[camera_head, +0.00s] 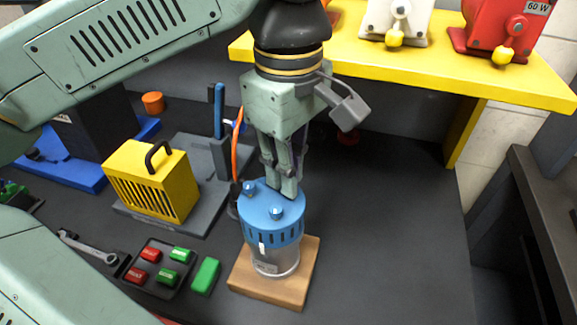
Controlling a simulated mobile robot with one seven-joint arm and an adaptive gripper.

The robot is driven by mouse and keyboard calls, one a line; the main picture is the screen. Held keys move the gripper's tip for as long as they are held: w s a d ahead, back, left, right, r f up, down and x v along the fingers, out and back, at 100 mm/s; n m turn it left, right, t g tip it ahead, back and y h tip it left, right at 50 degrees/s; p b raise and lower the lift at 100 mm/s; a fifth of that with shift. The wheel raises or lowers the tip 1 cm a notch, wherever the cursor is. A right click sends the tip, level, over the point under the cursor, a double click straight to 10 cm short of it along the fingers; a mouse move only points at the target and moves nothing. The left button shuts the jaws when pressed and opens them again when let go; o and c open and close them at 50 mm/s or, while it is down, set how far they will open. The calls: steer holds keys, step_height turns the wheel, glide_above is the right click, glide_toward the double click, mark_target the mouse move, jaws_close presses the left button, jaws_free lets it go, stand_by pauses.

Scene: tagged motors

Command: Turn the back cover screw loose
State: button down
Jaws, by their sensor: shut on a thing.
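A motor with a blue slotted cover (272,230) and a silver body (275,262) stands upright on a wooden block (297,285). Two blue screw heads show on top of the cover, one at the left (249,188) and one at the front (277,212). My gripper (285,190) points straight down onto the back part of the cover top. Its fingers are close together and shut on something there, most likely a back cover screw. The fingers hide that screw.
A yellow vented box (150,180) stands to the left on a grey base. A yellow shelf (420,60) holds white and red machines. The bench at right is clear.

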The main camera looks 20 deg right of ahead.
steer(key=n+b, duration=0.1)
steer(key=n, duration=0.4)
steer(key=shift+f, duration=0.1)
steer(key=n+b, duration=0.1)
steer(key=n, duration=0.3)
steer(key=n+b, duration=0.1)
steer(key=n, duration=0.8)
steer(key=shift+s+n, duration=0.1)
steer(key=shift+n, duration=0.2)
steer(key=n, duration=0.5)
steer(key=shift+p, duration=0.3)
steer(key=n, duration=0.4)
steer(key=shift+n+p, duration=0.3)
steer(key=shift+n, duration=0.1)
steer(key=n, duration=0.4)
steer(key=shift+n+p, duration=0.3)
steer(key=shift+n, duration=2.3)
